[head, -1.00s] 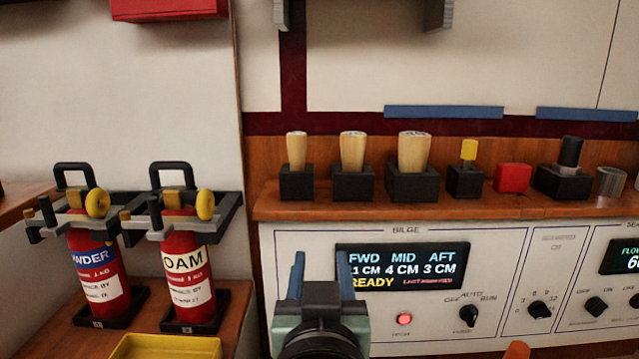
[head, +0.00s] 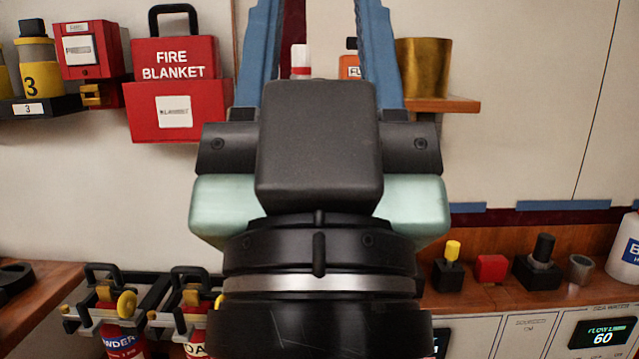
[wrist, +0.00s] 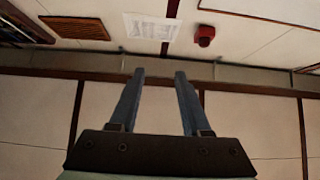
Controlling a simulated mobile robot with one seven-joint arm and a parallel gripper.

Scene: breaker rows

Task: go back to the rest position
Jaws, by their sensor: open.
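My gripper (head: 318,30) is large in the middle of the head view, raised and pointing up, with its two blue fingers apart and nothing seen between them but the wall and shelf behind. In the wrist view my gripper (wrist: 157,85) is also open and empty, facing the upper wall and ceiling. The arm hides much of the breaker panel and the wooden ledge (head: 470,295) in the head view.
A fire blanket box (head: 178,108) hangs at the upper left. A small shelf (head: 450,104) holds a brass cup (head: 423,68). Two extinguishers stand lower left. A yellow-topped switch (head: 450,262) and a red block (head: 490,268) sit on the ledge at right.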

